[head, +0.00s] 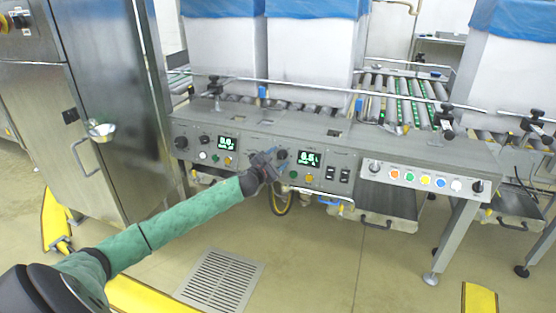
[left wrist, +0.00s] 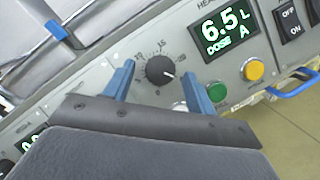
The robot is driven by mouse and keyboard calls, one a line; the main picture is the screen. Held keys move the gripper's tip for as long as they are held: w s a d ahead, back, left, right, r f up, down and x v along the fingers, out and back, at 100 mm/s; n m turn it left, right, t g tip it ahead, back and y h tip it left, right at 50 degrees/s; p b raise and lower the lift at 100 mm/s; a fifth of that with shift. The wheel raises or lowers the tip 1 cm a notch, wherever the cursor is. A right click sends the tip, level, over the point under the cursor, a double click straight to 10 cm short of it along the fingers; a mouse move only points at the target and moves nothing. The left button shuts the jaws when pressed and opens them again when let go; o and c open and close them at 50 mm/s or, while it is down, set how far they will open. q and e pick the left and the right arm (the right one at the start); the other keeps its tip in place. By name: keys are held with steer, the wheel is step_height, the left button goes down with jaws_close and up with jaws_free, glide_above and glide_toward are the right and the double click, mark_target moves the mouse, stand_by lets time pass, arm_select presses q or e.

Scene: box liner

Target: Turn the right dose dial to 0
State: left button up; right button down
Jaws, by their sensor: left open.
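The right dose dial (left wrist: 160,70) is a round black knob with a white pointer line aimed to the right. Numbers ring it on the grey panel; 15 is readable above it. In the head view the dial (head: 282,154) is at the fingers' end. My left gripper (head: 270,160) is open in front of the panel. In the left wrist view its blue fingers (left wrist: 157,73) stand on either side of the dial, with visible gaps; contact does not show. The right display (left wrist: 229,33) reads 6.5 L, DOSE A. My right gripper is not in view.
The left display (head: 227,143) shows green digits like 0.0. A green button (left wrist: 217,91) and yellow button (left wrist: 254,70) sit close to the right finger. Black ON/OFF switches (left wrist: 290,22) are further right. A steel cabinet (head: 108,90) stands at left.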

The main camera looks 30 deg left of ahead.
arm_select(q)
steer(key=shift+w, duration=0.15)
steer(key=c, duration=1)
steer(key=shift+d, duration=0.1)
